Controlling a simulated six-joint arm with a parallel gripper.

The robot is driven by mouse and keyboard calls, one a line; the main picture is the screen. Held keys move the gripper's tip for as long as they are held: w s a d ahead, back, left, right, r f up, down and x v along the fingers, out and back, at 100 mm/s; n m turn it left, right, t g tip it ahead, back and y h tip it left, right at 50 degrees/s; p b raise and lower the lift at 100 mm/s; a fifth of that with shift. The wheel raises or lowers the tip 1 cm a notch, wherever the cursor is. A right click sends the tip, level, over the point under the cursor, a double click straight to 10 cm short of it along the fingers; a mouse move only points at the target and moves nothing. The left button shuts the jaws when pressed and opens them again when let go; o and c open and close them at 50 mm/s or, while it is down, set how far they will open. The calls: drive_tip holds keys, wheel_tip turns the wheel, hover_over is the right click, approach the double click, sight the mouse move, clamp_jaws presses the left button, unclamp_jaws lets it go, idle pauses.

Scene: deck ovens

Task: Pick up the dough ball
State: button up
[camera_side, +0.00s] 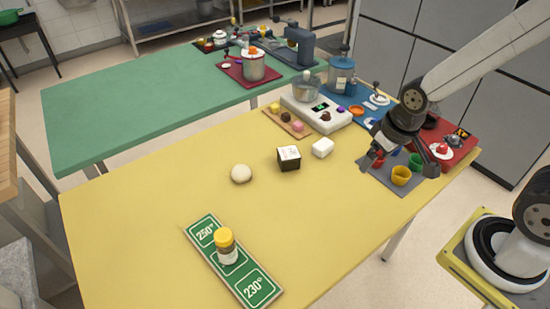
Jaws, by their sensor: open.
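The dough ball (241,173) is a pale cream lump resting on the bare yellow table (130,220), near its middle. My gripper (402,166) is open and hangs above the right part of the table, over the grey mat with cups. It is well to the right of the dough ball and apart from it. I see nothing held between the fingers. The dough ball is in full view, with nothing touching it.
A dark box with a white top (289,158) and a white block (323,148) stand between dough ball and gripper. A green temperature board (262,291) carries a yellow-capped jar (226,244). A yellow cup (401,176) stands below my gripper. The table's left side is clear.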

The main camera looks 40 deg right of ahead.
drive_tip(key=w+a+f+n+y, duration=0.1)
drive_tip(key=w+a+n, duration=0.2)
drive_tip(key=w, duration=0.5)
drive_tip(key=w+a+f+n, duration=0.1)
drive_tip(key=w+a+n, duration=0.15)
drive_tip(key=w, duration=0.55)
drive_tip(key=n+g+y, duration=0.1)
drive_tip(key=n+y, duration=0.1)
drive_tip(key=n, duration=0.6)
hover_over(242, 168)
drive_tip(key=d, duration=0.2)
drive_tip(key=f, duration=0.8)
drive_tip(key=shift+s+f, duration=0.2)
drive_tip(key=shift+f, duration=0.05)
drive_tip(key=shift+x, duration=1.3)
drive_tip(key=shift+s+f, duration=0.1)
drive_tip(key=shift+f, duration=0.05)
drive_tip(key=shift+s+x, duration=0.15)
drive_tip(key=shift+x, duration=1.05)
drive_tip(key=shift+s+x, duration=0.2)
drive_tip(key=shift+x, duration=1)
drive_tip(key=shift+w+a, duration=0.1)
drive_tip(key=shift+w, duration=0.1)
